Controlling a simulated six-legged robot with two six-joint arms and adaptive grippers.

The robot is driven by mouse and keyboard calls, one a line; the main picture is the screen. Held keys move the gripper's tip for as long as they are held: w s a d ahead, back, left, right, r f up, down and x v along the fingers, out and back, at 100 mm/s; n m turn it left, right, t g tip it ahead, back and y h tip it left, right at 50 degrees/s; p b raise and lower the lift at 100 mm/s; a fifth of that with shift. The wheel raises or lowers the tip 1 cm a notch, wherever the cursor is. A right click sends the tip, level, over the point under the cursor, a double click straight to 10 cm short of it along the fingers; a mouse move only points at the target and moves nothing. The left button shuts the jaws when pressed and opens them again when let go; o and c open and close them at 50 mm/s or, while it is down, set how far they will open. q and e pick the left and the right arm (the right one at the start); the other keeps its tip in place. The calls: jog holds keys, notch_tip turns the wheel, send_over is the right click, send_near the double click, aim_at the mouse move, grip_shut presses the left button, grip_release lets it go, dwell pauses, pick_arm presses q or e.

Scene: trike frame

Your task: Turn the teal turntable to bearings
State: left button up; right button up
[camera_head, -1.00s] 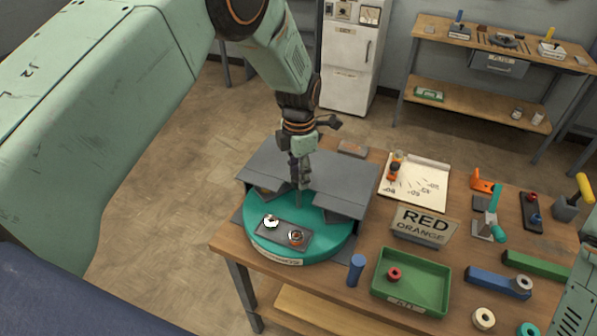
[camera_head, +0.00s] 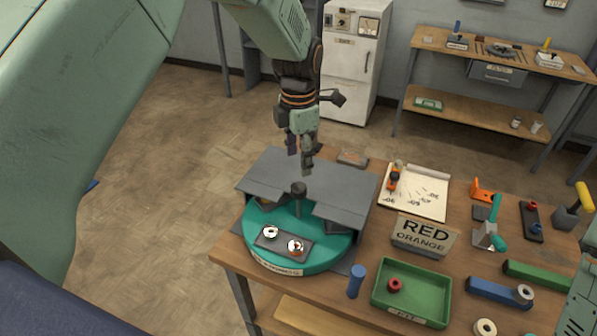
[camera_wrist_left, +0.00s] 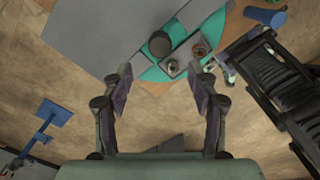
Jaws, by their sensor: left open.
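The teal turntable (camera_head: 258,223) sits at the left end of the wooden table, partly under a grey cover (camera_head: 330,176). A dark upright knob (camera_head: 299,190) stands near its middle. A dark plate on its front carries two small round ring-like parts, one whitish (camera_head: 270,232) and one with an orange-brown centre (camera_head: 295,247). A label on the front rim is too small to read surely. My left gripper (camera_head: 300,160) is open and empty, above and behind the knob, apart from it. In the left wrist view the turntable (camera_wrist_left: 158,73) shows beyond the open fingers (camera_wrist_left: 163,85).
A sign reading RED ORANGE (camera_head: 424,235) stands right of the turntable. A blue cylinder (camera_head: 356,281) and a green tray (camera_head: 410,292) with a red ring are at the front. A clipboard (camera_head: 415,190) lies behind.

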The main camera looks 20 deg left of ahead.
pick_arm(q)
notch_tip(320, 180, up, 4)
jog(key=shift+f, duration=0.25)
dwell(0.5)
